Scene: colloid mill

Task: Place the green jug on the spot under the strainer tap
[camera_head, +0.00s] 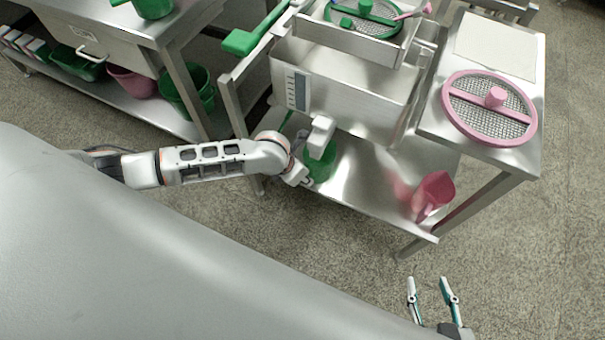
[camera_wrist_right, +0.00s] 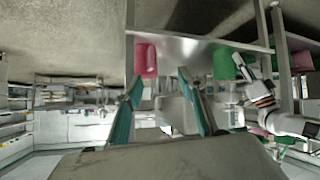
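The green jug (camera_head: 322,168) stands on the lower steel shelf, below a white block-like part (camera_head: 321,137) on the front of the steel basin; this part may be the tap. The jug also shows in the right wrist view (camera_wrist_right: 224,64), where the scene is upside down. My left gripper (camera_head: 303,178) is at the jug's left side, low down. Its fingers are mostly hidden, so I cannot tell whether they hold the jug. My right gripper (camera_head: 433,286) is open and empty over the floor, in front of the table; its fingers are spread in the wrist view (camera_wrist_right: 165,95).
A pink jug (camera_head: 435,194) stands on the shelf's right part. A pink-rimmed strainer (camera_head: 490,108) lies on the tabletop above, and a green strainer (camera_head: 364,14) is over the basin (camera_head: 350,95). The shelf between the jugs is clear.

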